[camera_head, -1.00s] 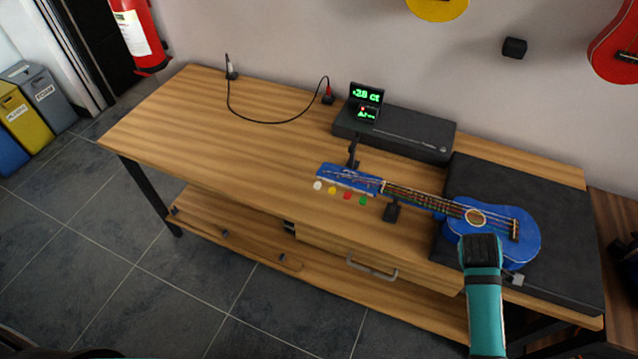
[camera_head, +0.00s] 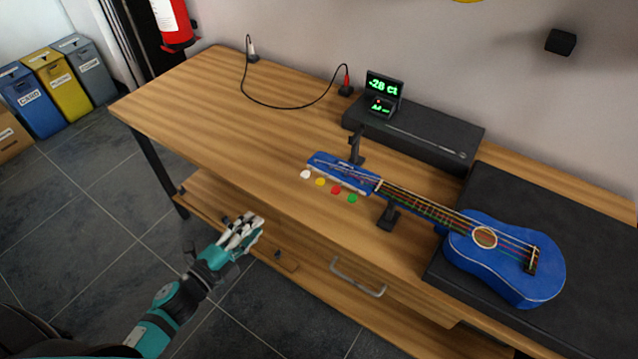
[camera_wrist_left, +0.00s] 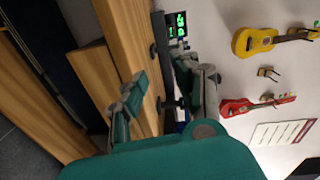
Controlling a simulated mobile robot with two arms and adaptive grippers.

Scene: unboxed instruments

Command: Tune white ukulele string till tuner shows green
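The blue ukulele (camera_head: 505,265) lies with its body on a black pad, its headstock (camera_head: 340,173) toward the left. White (camera_head: 305,174), yellow (camera_head: 320,182), red (camera_head: 336,190) and green (camera_head: 352,198) peg knobs line the headstock's front edge. The tuner (camera_head: 383,88) shows green text that looks like "-28 ct"; its small lower text is unclear. My left gripper (camera_head: 243,232) is in front of the table, left of and apart from the knobs. My right gripper is out of view.
The black pad (camera_head: 470,200) and a long black box (camera_head: 415,135) take up the right and back of the wooden table. Black stands (camera_head: 388,216) are by the neck and headstock. A cable (camera_head: 290,107) lies at the back left. The table's left part is clear.

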